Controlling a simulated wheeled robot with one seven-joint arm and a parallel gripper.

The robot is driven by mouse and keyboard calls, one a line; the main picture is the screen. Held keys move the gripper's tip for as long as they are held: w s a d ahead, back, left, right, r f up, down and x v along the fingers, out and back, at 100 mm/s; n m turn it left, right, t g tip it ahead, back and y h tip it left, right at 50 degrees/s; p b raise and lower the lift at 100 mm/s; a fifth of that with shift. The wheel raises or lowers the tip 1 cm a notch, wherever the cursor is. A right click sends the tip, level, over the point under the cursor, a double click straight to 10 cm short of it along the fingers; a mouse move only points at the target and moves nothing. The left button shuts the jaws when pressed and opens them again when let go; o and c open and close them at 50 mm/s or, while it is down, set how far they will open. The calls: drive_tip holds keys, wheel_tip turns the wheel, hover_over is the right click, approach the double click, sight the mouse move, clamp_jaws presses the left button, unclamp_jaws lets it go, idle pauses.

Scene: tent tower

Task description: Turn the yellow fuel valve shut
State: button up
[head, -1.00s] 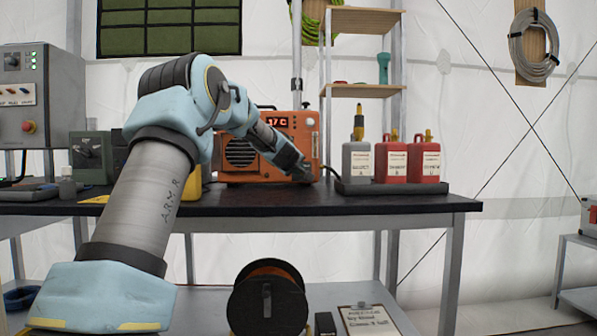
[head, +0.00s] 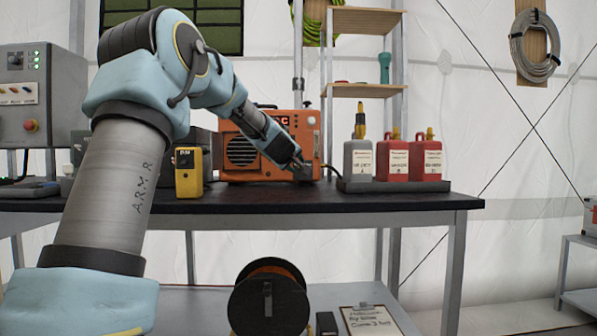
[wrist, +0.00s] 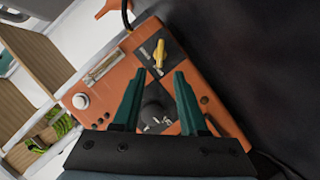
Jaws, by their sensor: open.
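The yellow fuel valve (wrist: 160,54) is a small lever on a dark square plate on the side panel of the orange heater (head: 236,130). In the wrist view it sits just beyond and between the tips of my gripper (wrist: 159,82). The two green fingers are spread apart with nothing between them. In the head view my gripper (head: 300,168) is at the right side of the heater, above the bench, and the valve is hidden there. I cannot tell whether a finger touches the valve.
The black bench top (head: 380,200) bears a tray (head: 395,186) with a grey bottle (head: 357,158) and red cans (head: 425,160) right of the heater. A yellow meter (head: 188,172) stands left of it. A dark knob (wrist: 153,112) and a white button (wrist: 81,101) are on the panel.

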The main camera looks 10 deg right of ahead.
drive_tip(key=shift+b+v, duration=0.4)
drive_tip(key=shift+v, duration=1.95)
